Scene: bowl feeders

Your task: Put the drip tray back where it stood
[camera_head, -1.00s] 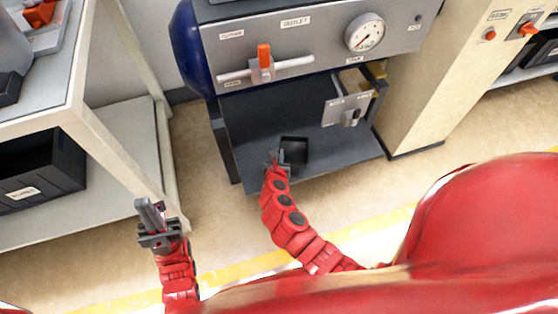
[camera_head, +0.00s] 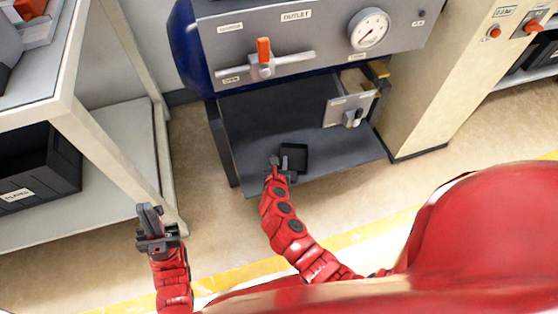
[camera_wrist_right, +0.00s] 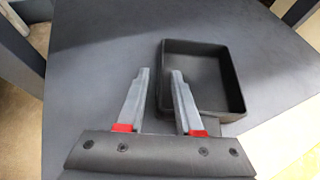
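The drip tray (camera_head: 296,146) is a small black square tray with low walls. It appears to lie flat on the dark shelf under the outlet panel, near the shelf's front edge; it also shows in the right wrist view (camera_wrist_right: 238,82). My right gripper (camera_head: 281,166) is at the tray's left side. In the right wrist view its fingers (camera_wrist_right: 159,72) are apart, one outside the tray's left wall and one over its inside, with a gap between them. My left gripper (camera_head: 150,208) is away to the left over the floor, its fingers together and empty.
The dark shelf (camera_head: 255,125) is mostly bare. Above it are the outlet panel (camera_head: 330,30) with an orange-handled lever (camera_head: 263,52) and a gauge (camera_head: 368,29). A small grey labelled box front (camera_head: 340,112) hangs at the shelf's right. A pale rack (camera_head: 90,125) stands left.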

